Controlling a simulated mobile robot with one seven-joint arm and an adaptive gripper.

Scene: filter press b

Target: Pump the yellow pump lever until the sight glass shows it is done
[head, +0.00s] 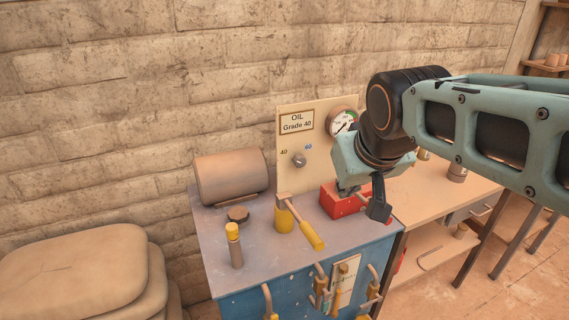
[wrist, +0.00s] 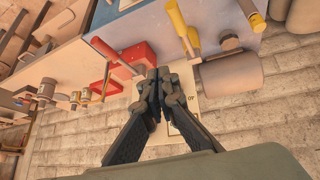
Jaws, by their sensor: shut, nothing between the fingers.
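The yellow pump lever (head: 312,237) slants down toward the front from a yellow post (head: 284,219) on the blue cabinet (head: 270,262). Its yellow handle shows at the top of the wrist view (wrist: 177,18). My gripper (head: 378,208) is shut and empty, to the right of the lever and apart from it, over the red box (head: 330,196). The shut fingertips (wrist: 157,73) show in the middle of the wrist view, beside the red box (wrist: 124,65). A round gauge (head: 342,122) sits on the "OIL Grade 40" panel (head: 287,182). I cannot pick out the sight glass with certainty.
A yellow-capped post (head: 235,247) stands left of the lever. A brown drum (head: 231,177) lies at the back left. Several handles (head: 338,288) stick out of the cabinet's front. A wooden bench (head: 440,192) adjoins on the right. Stacked sacks (head: 75,270) lie at the left.

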